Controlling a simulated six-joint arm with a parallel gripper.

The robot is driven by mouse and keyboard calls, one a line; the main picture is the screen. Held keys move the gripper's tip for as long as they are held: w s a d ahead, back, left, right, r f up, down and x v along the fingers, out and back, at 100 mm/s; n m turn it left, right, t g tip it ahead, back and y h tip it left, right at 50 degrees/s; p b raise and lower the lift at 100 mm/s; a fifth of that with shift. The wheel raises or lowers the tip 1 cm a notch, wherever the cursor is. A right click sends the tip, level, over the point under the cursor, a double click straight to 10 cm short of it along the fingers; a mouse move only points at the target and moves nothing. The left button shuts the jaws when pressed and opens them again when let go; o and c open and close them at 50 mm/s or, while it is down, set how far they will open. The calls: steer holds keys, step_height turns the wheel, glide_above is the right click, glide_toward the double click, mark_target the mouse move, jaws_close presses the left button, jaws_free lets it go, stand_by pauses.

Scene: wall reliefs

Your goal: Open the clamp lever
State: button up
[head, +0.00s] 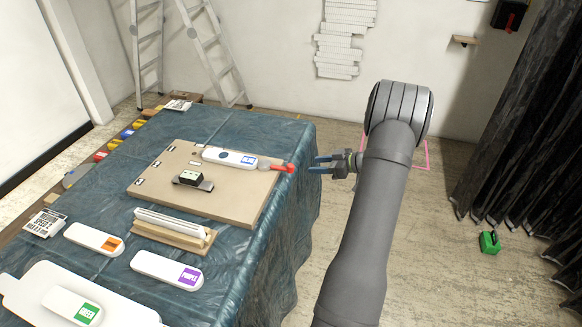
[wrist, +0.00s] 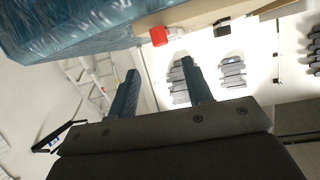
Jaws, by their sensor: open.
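The clamp lever (head: 229,157) looks like a white bar with a blue label and a red tip (head: 280,168). It lies along the far part of a tan board (head: 240,192) on the table, with its red end over the board's right edge. My gripper (head: 320,164) is open and empty, just right of the red tip and apart from it, beyond the table edge. In the wrist view the red tip (wrist: 159,36) shows above and between my two blue fingers (wrist: 162,85). Most of the lever is hidden in that view.
The table has a blue cover (head: 255,255). A small black block (head: 190,179) sits on the board. White bars with orange (head: 93,238), purple (head: 167,269) and green (head: 72,305) labels lie nearer. Ladders (head: 205,40) lean behind. Floor right of the table is mostly clear.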

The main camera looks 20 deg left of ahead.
mark_target(293, 166)
steer(key=x, duration=1.1)
steer(key=shift+a, duration=0.1)
jaws_close()
